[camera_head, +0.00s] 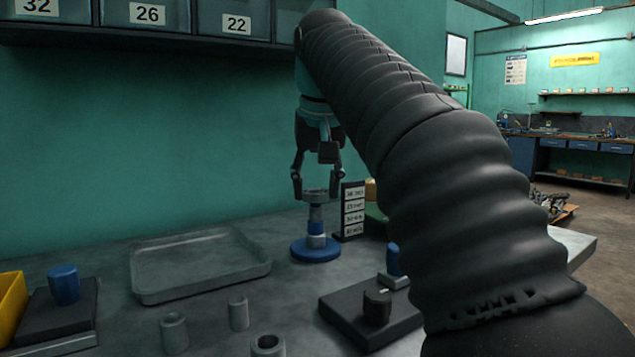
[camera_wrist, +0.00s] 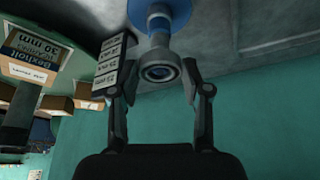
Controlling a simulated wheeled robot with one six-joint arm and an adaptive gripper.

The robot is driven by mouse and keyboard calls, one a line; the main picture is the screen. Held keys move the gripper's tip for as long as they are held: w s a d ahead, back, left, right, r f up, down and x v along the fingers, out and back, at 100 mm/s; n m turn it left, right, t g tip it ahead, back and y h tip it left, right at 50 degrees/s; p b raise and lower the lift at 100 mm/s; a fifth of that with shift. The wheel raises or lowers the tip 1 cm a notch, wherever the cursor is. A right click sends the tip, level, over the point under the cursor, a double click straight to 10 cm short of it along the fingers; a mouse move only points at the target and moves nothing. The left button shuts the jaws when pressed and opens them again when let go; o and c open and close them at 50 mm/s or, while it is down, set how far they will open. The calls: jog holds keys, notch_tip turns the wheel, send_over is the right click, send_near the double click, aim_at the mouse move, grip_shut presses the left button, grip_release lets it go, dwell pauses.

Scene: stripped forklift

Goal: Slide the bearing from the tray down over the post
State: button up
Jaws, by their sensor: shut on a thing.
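My gripper (camera_head: 315,194) is shut on the bearing (camera_head: 316,196), a grey metal ring held between its fingertips. In the wrist view the bearing (camera_wrist: 158,70) shows as a dark-centred ring between the fingertips of my gripper (camera_wrist: 158,88). The post (camera_head: 316,226), banded grey and blue, stands upright on a round blue base (camera_head: 315,252), directly below the bearing. The bearing is at the post's top end; I cannot tell whether it is around the tip or just above it. The grey tray (camera_head: 143,284) stands left of the post and looks empty.
A small dark label stand (camera_head: 353,212) is close to the right of the post. Grey cylinders (camera_head: 174,333) stand in front. A dark block (camera_head: 370,325) with a black knob is at front right. A blue-topped piece (camera_head: 64,285) and yellow bin (camera_head: 12,300) are at left.

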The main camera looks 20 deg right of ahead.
jog(key=shift+f, duration=0.1)
jog(key=o, duration=0.9)
jog(key=shift+o, duration=0.2)
jog(key=v, duration=0.7)
jog(key=shift+r, duration=0.3)
jog(key=shift+s, duration=0.1)
